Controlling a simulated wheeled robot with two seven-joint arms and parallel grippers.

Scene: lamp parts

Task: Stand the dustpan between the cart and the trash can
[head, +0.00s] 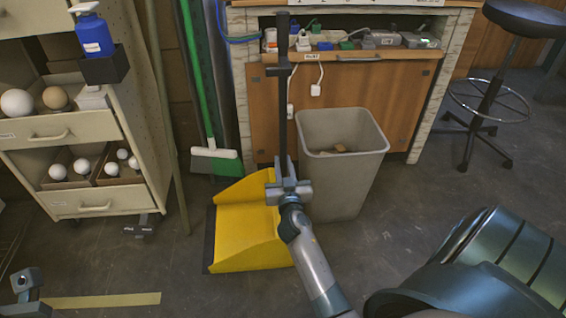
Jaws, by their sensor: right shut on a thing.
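The yellow dustpan (245,222) has a tall black handle that rises upright. Its pan has a dark front lip facing left. My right gripper (288,188) is shut on the handle's lower part, just above the pan. The pan is at or just above the floor; I cannot tell which. The grey trash can (345,175) is just right of the dustpan, behind my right arm. The beige cart (62,130) with drawers of bulbs is at the left, with a floor gap between it and the pan. My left gripper (27,283) is partly visible at the lower left; its jaws are unclear.
A broom (215,158) with a green handle leans behind the dustpan. A wooden cabinet (400,85) with a cluttered shelf stands behind the can. A stool (490,100) is at the right. Yellow tape (100,301) marks the floor.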

